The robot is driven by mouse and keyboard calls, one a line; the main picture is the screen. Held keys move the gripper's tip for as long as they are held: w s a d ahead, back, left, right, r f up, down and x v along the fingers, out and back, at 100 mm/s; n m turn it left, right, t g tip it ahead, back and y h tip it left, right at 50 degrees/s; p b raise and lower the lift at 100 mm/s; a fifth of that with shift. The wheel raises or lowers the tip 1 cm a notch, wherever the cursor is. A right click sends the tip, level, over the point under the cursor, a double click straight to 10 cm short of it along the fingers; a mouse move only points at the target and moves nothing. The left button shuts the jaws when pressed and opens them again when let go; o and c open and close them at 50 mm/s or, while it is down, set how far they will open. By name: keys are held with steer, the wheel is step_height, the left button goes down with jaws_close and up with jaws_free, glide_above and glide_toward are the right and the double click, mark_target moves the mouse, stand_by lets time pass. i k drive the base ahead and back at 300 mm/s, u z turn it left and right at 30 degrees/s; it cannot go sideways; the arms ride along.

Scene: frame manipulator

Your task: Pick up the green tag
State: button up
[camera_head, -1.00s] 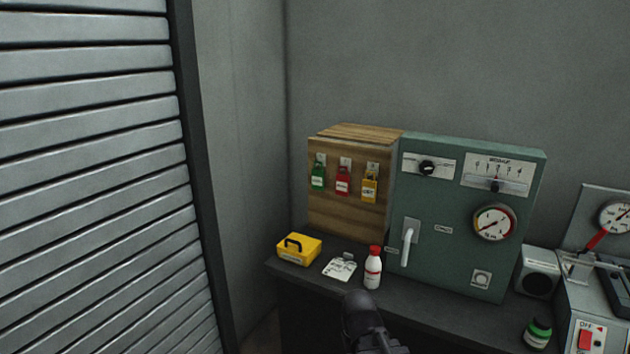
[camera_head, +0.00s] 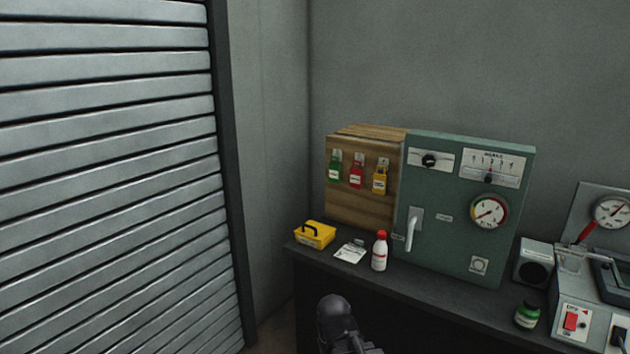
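The green tag (camera_head: 335,168) hangs on the left hook of a wooden board (camera_head: 360,208) that stands at the left end of the dark counter. A red tag (camera_head: 356,175) and a yellow tag (camera_head: 380,180) hang to its right on the same board. Part of my dark arm shows at the bottom centre, in front of the counter and below the board. My gripper's fingers cannot be made out in this view.
A yellow box (camera_head: 315,235), a white card (camera_head: 350,252) and a white bottle with a red cap (camera_head: 380,252) stand below the board. A green panel (camera_head: 455,232) with a lever adjoins it on the right. A slatted shutter (camera_head: 110,180) fills the left.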

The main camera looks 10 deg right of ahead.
mark_target(333, 171)
steer(key=u, duration=0.3)
steer(key=k, duration=0.9)
steer(key=u, duration=0.3)
steer(key=i, duration=1.4)
steer(key=z, duration=0.55)
steer(key=i, duration=0.6)
steer(key=z, duration=1)
steer(key=i, duration=0.7)
steer(key=z, duration=0.4)
